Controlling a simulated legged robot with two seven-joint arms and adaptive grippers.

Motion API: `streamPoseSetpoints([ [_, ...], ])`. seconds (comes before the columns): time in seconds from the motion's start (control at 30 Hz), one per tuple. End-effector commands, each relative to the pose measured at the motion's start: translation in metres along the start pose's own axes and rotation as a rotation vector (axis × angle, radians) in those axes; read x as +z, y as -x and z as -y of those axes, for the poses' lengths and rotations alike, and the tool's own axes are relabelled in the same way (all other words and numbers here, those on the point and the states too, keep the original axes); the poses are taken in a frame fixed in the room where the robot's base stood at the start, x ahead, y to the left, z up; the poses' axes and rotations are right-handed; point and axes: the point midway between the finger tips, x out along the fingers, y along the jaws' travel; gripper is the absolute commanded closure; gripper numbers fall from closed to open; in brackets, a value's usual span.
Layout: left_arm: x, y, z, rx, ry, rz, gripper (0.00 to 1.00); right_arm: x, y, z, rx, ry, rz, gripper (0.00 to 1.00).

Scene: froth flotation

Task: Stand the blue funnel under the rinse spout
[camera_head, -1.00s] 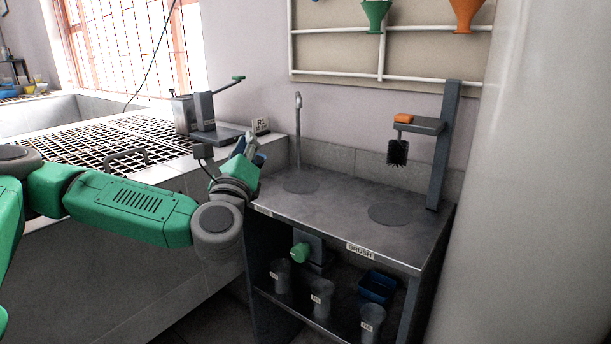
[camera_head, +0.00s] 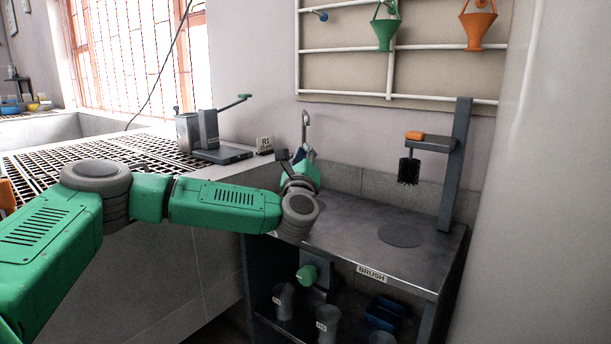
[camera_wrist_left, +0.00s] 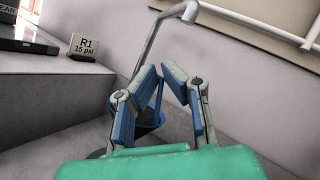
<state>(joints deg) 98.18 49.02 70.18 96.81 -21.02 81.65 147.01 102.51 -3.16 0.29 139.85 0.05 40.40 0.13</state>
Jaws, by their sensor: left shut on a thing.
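The blue funnel (camera_wrist_left: 151,117) hangs between the fingers of my left gripper (camera_wrist_left: 160,80), which is shut on its upright handle; the cup lies partly behind the fingers. In the head view my left gripper (camera_head: 301,156) is at the back left of the steel bench (camera_head: 350,225), mostly hidden by my wrist, with a bit of blue showing. The grey hooked rinse spout (camera_head: 305,118) rises just behind it; it also shows in the wrist view (camera_wrist_left: 157,38), beyond the gripper. I cannot tell whether the funnel touches the bench. My right gripper is out of view.
A brush (camera_head: 408,171) hangs from a stand (camera_head: 456,165) over a dark disc (camera_head: 401,235) at the bench's right. Green (camera_head: 385,35) and orange (camera_head: 478,30) funnels hang on the wall rack. A sign (camera_head: 264,145) and a lever device (camera_head: 208,132) stand left.

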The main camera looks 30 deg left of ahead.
Motion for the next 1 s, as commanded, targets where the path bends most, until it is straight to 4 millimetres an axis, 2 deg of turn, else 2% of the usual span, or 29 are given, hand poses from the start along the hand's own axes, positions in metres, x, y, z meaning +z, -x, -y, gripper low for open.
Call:
streamPoseSetpoints([
  [0.33,-0.038,0.017,-0.022,-0.004,-0.004,0.0,1.0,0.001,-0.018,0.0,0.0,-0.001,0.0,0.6],
  [0.67,-0.039,0.015,-0.027,-0.002,0.0,0.0,1.0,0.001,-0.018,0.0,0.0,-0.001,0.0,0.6],
  [0.7,-0.039,0.015,-0.026,-0.002,0.0,-0.001,0.83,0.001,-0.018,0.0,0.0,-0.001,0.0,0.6],
  [0.73,-0.038,0.015,-0.026,-0.002,0.0,-0.001,0.73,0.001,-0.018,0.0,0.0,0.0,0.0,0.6],
  [1.0,-0.038,0.016,-0.023,-0.004,-0.002,0.0,0.73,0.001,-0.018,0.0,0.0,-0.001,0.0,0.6],
])
